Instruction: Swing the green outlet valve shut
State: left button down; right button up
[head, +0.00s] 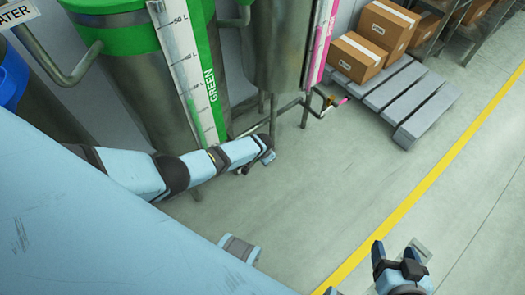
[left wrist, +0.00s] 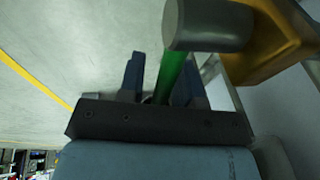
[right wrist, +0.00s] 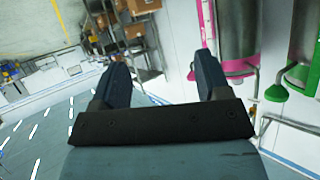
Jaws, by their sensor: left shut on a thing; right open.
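The green valve handle (left wrist: 171,74) shows in the left wrist view as a green bar between the two fingers of my left gripper (left wrist: 160,82). The fingers are shut on it. Beside it are the brass valve body (left wrist: 275,50) and a grey cylindrical end (left wrist: 207,26), which covers part of the handle. In the head view my left arm reaches in front of the green tank (head: 150,85), and its hand hides the green valve. My right gripper (head: 398,252) is open and empty at the lower right, over bare floor.
A tank with a pink gauge strip (head: 319,40) stands to the right, with a pink-handled valve (head: 342,101) low on its pipe. A pallet (head: 412,100) with cardboard boxes (head: 356,57) is at the upper right. The floor beside the yellow line (head: 440,168) is clear.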

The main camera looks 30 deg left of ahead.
pick_arm(q)
jog(key=shift+f+g+y+b, duration=0.4)
jog(key=shift+f+g+b, duration=0.2)
jog(key=shift+g, duration=0.4)
pick_arm(e)
jog(key=shift+a+r, duration=0.2)
jog(key=shift+a, duration=0.05)
pick_arm(q)
jog(key=shift+s, duration=0.1)
pick_arm(e)
jog(key=shift+w+r+t, duration=0.25)
jog(key=shift+r+t, duration=0.15)
jog(key=shift+r, duration=0.05)
pick_arm(q)
jog(key=c, duration=0.8)
grip_release()
jog(key=shift+f, duration=0.1)
pick_arm(e)
jog(key=shift+w+a+f, duration=0.1)
jog(key=shift+a+f, duration=0.05)
jog(key=shift+f, duration=0.05)
